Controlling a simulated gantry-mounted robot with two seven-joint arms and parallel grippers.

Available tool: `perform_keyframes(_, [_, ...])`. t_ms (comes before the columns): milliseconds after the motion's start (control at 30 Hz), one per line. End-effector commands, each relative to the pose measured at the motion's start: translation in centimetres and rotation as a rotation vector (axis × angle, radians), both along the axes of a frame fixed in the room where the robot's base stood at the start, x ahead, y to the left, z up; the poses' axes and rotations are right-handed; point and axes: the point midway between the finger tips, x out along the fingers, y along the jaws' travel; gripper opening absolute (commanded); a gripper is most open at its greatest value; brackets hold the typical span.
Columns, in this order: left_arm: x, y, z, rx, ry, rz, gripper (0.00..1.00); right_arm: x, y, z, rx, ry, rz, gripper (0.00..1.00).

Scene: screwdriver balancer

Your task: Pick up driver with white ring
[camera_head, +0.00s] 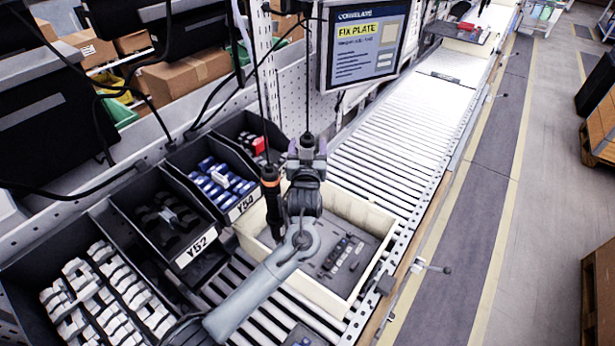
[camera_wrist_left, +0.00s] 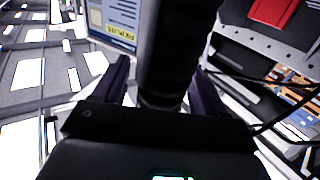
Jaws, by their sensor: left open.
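Two dark drivers hang on cables over the conveyor. One driver with an orange ring (camera_head: 270,205) hangs on the left, clear of my gripper. The other driver (camera_head: 307,141) hangs just to its right, mostly hidden behind my left gripper (camera_head: 307,166); its ring colour cannot be made out. In the left wrist view its thick dark body (camera_wrist_left: 172,50) stands between the two spread fingers of my left gripper (camera_wrist_left: 160,82). The fingers are open, one on each side of the driver. My right gripper is in neither view.
A cream tray (camera_head: 372,283) with a dark plate and small parts sits on the roller conveyor (camera_head: 400,150) below. Black bins (camera_head: 160,258) with parts stand to the left. A monitor (camera_head: 366,45) reading "FIX PLATE" stands behind.

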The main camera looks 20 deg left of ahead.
Motion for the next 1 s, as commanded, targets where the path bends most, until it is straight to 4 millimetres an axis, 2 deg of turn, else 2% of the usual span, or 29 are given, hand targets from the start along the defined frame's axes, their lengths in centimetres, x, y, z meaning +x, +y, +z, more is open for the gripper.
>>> perform_keyframes(167, [-0.01, 0.00, -0.03, 0.000, 0.000, 0.000, 0.71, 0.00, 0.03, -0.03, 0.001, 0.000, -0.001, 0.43])
perform_keyframes(633, [-0.04, -0.02, -0.04, 0.000, 0.001, 0.000, 0.00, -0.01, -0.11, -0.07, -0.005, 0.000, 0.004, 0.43])
perform_keyframes(1000, [-0.02, -0.03, 0.20, -0.001, -0.003, 0.000, 0.00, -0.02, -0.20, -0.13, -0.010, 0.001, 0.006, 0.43])
